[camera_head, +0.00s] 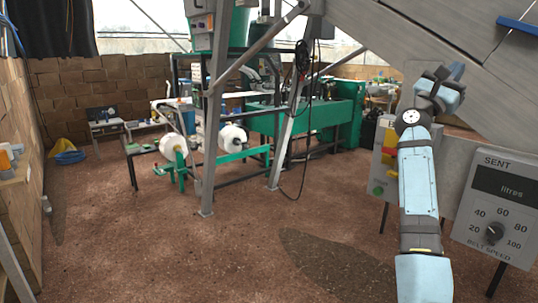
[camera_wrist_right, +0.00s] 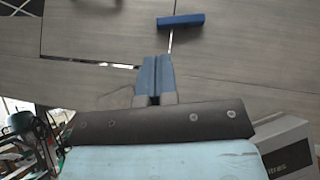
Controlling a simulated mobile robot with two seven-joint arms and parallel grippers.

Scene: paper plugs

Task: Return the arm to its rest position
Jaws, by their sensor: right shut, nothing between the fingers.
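My right arm (camera_head: 418,185) reaches up from the bottom right of the head view, in front of a control box. My right gripper (camera_head: 456,72) is at its top end, near the large grey sloping panel (camera_head: 400,40). In the right wrist view the blue fingers of my right gripper (camera_wrist_right: 156,75) are together and hold nothing. A blue bar-shaped handle (camera_wrist_right: 181,20) on a thin metal rod stands off the grey panel, beyond the fingertips and apart from them. The handle also shows in the head view (camera_head: 519,26) at the top right edge. My left gripper is not in view.
A grey box marked SENT (camera_head: 497,205) with a belt speed dial stands right of my arm. A box with coloured buttons (camera_head: 385,160) is behind my arm. A green machine (camera_head: 310,120) and metal frame stand mid-view. The brown floor (camera_head: 180,250) is open at front left.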

